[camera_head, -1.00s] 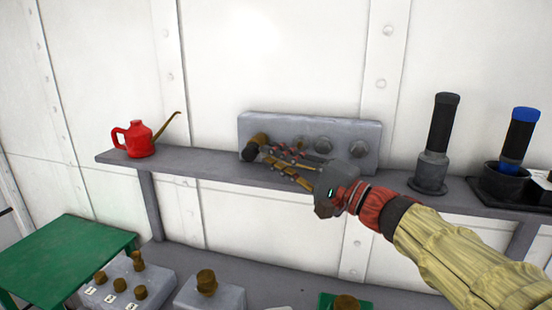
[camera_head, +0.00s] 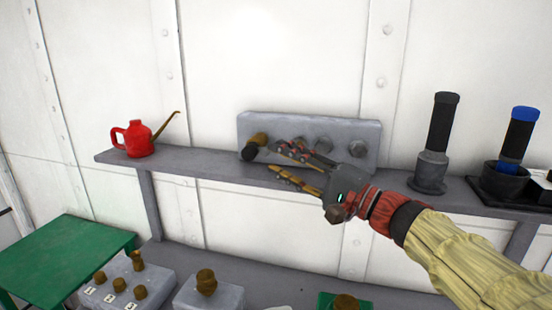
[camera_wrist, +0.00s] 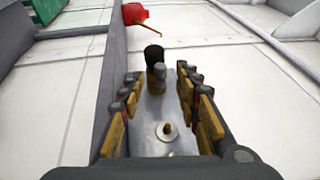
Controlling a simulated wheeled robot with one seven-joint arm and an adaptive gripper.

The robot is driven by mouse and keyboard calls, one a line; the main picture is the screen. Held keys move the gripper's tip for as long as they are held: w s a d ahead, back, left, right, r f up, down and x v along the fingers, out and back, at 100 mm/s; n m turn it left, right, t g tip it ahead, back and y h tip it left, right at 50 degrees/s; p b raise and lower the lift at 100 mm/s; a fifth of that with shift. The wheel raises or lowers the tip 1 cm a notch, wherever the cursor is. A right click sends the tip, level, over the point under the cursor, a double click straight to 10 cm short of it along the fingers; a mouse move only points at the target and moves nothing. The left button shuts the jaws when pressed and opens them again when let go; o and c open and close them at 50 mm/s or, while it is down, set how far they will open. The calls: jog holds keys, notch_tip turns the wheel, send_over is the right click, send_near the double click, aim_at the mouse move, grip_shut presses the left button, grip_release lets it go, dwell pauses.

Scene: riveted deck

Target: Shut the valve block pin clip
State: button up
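The valve block (camera_head: 310,125) is a grey block on the shelf against the wall, with round bolt-like fittings along its face. At its left end a brass fitting with a black knob (camera_head: 250,151) sticks out. In the wrist view the black knob (camera_wrist: 154,54) is beyond my fingertips, and a small brass stub on a round washer (camera_wrist: 167,130) shows between my fingers. I cannot make out which part is the pin clip. My gripper (camera_head: 272,158) is open and empty in front of the block, fingers apart, just right of the knob. It hides the block's lower middle.
A red oil can (camera_head: 140,140) stands on the shelf (camera_head: 210,165) to the left. A black-handled tool (camera_head: 441,140) and a blue-capped one (camera_head: 520,140) stand to the right. Below are a numbered block (camera_head: 125,285) and a green table (camera_head: 60,260).

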jog(key=v, duration=1)
jog(key=shift+a, duration=0.1)
jog(key=s+a+f+n+g+h+p, duration=0.2)
jog(key=s+a+f+g+h, duration=0.15)
jog(key=s+f, duration=0.3)
jog(key=s+a+f+n+g+h+p, duration=0.2)
jog(key=s+a+f+g+h, duration=0.15)
jog(key=s+f, duration=0.35)
jog(key=s+d+f+n+h+p, duration=0.1)
jog(key=s+d+f+n+h, duration=0.1)
jog(key=d, duration=0.4)
jog(key=s+d+f+n+h+p, duration=0.2)
jog(key=s+d+f+h, duration=0.2)
jog(key=d+h, duration=0.2)
jog(key=shift+d+f, duration=0.4)
jog(key=shift+d, duration=0.05)
